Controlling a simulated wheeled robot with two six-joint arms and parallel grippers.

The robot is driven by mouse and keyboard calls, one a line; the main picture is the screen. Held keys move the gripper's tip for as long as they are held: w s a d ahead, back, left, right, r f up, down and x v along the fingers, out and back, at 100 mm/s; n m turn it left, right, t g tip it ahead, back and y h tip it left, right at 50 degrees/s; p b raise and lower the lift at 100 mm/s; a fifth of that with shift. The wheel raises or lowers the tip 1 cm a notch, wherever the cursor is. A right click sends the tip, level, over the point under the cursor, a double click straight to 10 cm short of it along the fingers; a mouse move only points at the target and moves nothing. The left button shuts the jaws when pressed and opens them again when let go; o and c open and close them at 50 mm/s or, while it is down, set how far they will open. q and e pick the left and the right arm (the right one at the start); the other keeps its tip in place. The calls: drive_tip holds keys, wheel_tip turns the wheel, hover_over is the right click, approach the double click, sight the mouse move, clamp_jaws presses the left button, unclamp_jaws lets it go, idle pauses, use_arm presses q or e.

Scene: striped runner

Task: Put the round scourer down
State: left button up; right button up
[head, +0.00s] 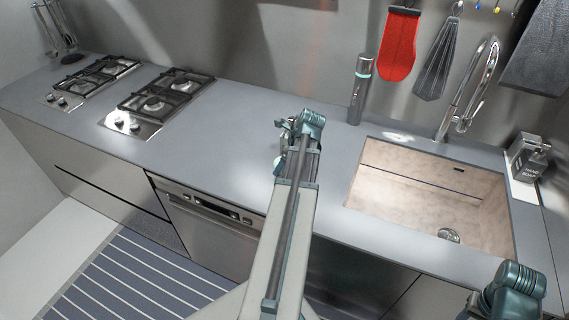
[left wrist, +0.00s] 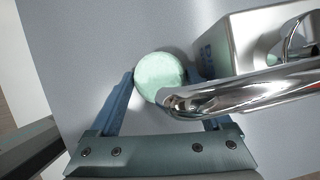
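The round scourer (left wrist: 160,75) is a pale green disc in the left wrist view. It sits between the fingertips of my left gripper (left wrist: 162,82), with a finger close against each side. A chrome tube in front hides part of the right-hand finger and the scourer's lower edge. In the head view my left arm reaches over the counter, and its end (head: 300,138) is by the middle of the worktop.
The chrome tube (left wrist: 250,92) and a metal box (left wrist: 225,45) stand close by the left gripper. The sink (head: 390,195) lies to the right, with a tall flask (head: 361,90) behind its left corner. Grey counter (head: 215,125) is clear between the hobs and my left arm.

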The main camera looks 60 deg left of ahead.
use_arm(q)
drive_tip(key=shift+r, duration=0.15)
drive_tip(key=shift+d+r+p, duration=0.1)
drive_tip(key=shift+r+p, duration=0.45)
drive_tip(key=shift+p, duration=0.15)
drive_tip(key=p+v, duration=1)
drive_tip(key=v, duration=0.1)
drive_tip(key=shift+d, duration=0.1)
